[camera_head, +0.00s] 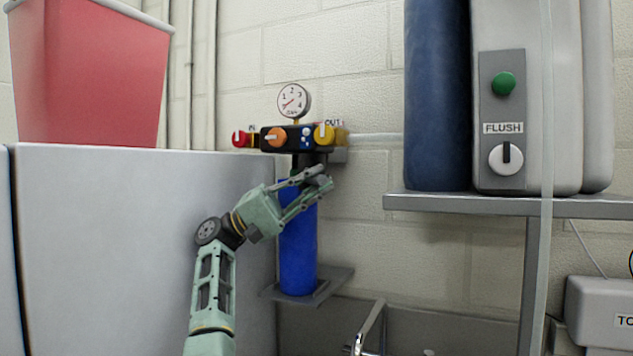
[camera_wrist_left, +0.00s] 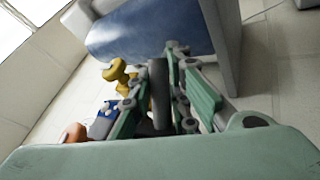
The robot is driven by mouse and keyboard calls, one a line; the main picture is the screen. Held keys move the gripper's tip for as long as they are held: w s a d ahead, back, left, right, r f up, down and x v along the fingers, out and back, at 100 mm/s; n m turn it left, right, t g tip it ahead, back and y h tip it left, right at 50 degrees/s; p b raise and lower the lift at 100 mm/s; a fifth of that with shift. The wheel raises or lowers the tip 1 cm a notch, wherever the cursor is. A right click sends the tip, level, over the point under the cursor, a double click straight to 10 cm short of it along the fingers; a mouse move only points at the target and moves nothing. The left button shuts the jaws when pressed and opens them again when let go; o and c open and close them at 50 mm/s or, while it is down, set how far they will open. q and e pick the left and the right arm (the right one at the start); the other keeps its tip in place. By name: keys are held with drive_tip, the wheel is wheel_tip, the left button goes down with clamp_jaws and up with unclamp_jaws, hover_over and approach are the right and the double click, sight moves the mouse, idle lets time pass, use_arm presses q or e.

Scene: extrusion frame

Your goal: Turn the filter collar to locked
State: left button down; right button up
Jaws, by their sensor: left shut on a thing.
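The filter unit hangs on the wall in the head view, with a blue filter canister (camera_head: 298,250) under a black valve head. The dark filter collar (camera_head: 306,161) sits between the head and the canister, partly hidden by my fingers. My left gripper (camera_head: 318,179) reaches in from the left at the canister's top, with its fingers shut around a part of the collar. In the left wrist view, a dark grey upright piece (camera_wrist_left: 160,92) of the collar is between the fingers of my left gripper (camera_wrist_left: 162,75). The collar's lock marking cannot be read. My right gripper is not in view.
A pressure gauge (camera_head: 294,101) tops the head, with red (camera_head: 241,139), orange (camera_head: 276,137) and yellow (camera_head: 324,134) knobs close above my fingers. A grey bracket (camera_head: 330,284) is below the canister. A shelf (camera_head: 510,205) bears tanks at the right. A red bin (camera_head: 88,80) stands left.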

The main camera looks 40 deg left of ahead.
use_arm(q)
drive_tip(key=shift+s+a+r, duration=0.15)
drive_tip(key=shift+a+r, duration=0.05)
drive_tip(key=shift+r, duration=0.2)
drive_tip(key=c, duration=1.6)
unclamp_jaws()
drive_tip(key=shift+c, duration=0.2)
drive_tip(key=shift+f, duration=0.15)
drive_tip(key=shift+d+f, duration=0.15)
